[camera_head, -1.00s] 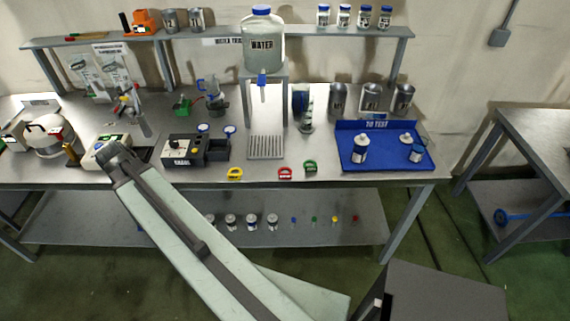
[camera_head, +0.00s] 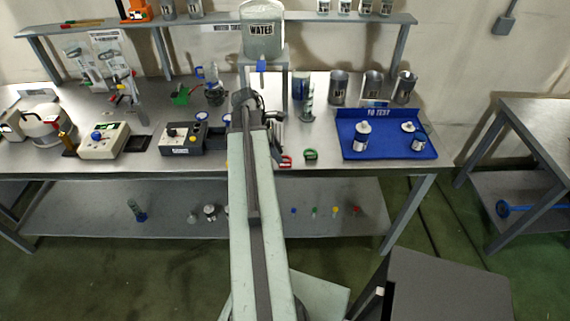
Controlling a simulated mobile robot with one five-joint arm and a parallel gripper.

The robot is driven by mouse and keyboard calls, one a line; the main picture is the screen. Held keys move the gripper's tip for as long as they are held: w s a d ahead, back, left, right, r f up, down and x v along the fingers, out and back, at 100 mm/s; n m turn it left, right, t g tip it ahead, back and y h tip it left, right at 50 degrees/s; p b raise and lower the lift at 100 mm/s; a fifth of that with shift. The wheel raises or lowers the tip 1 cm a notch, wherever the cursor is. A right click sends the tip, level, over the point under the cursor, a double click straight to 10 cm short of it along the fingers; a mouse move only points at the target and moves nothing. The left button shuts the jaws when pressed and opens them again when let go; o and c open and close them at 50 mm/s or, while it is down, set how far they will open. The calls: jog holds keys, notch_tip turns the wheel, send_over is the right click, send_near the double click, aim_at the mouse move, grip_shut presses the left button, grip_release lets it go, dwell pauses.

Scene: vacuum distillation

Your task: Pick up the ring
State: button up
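Small ring-like pieces lie along the front edge of the long metal table (camera_head: 350,176). A red one (camera_head: 286,162) and a green one (camera_head: 311,154) show clearly. A yellow one (camera_head: 228,164) is almost wholly hidden behind my arm. The frames do not show which piece the task means. My arm reaches forward over the table's middle. My gripper (camera_head: 276,132) appears as a dark shape at its far end, just behind the red piece in the picture. It is too small and covered to show its fingers, or any contact.
A blue tray (camera_head: 349,128) with small containers stands at the right. A control box (camera_head: 186,137) and a white device (camera_head: 103,141) stand at the left. The water tank (camera_head: 262,38) stands behind my arm. A blue ring-ended item (camera_head: 502,209) lies on the right table's lower shelf.

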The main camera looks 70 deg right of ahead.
jog(key=b+x, duration=0.4)
jog(key=x, duration=0.1)
jog(key=shift+w+d+f+b, duration=0.15)
jog(key=shift+w+f+b, duration=0.1)
jog(key=shift+b, duration=0.15)
jog(key=shift+s, duration=0.1)
jog(key=shift+r, duration=0.15)
grip_shut()
